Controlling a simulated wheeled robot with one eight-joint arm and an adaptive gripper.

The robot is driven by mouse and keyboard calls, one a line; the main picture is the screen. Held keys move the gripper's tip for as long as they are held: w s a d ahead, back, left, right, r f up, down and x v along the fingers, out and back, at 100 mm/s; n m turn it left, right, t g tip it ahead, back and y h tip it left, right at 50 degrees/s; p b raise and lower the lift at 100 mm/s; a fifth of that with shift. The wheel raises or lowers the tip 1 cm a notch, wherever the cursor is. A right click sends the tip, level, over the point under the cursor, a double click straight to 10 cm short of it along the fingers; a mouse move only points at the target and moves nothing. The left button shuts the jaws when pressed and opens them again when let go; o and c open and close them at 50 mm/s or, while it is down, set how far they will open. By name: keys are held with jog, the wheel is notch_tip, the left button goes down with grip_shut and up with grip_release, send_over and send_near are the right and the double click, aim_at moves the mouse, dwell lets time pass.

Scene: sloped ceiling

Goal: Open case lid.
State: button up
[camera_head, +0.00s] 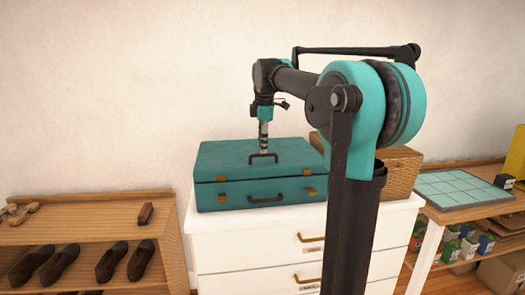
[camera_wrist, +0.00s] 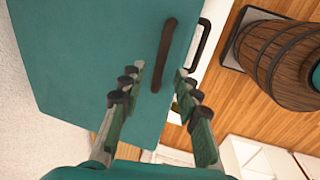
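A teal case (camera_head: 240,175) lies flat on a white chest of drawers, its lid shut. The lid has a dark handle (camera_head: 262,158) on top. The front has another dark handle (camera_head: 265,200) and two orange latches, left (camera_head: 222,198) and right (camera_head: 309,192). My gripper (camera_head: 264,148) points down over the lid close to the top handle. In the wrist view my gripper (camera_wrist: 160,70) is open, with the near end of the brown top handle (camera_wrist: 165,55) showing between its fingers. The gripper looks empty; I cannot tell whether it touches the handle.
A wooden shoe rack (camera_head: 85,220) stands left. A table with a tiled mat (camera_head: 460,188) stands right. A barrel (camera_wrist: 275,60) shows on the floor.

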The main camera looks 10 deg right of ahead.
jog(key=shift+w+f, duration=0.15)
jog(key=shift+f, duration=0.55)
jog(key=shift+w+f, duration=0.15)
jog(key=shift+f, duration=0.55)
grip_shut()
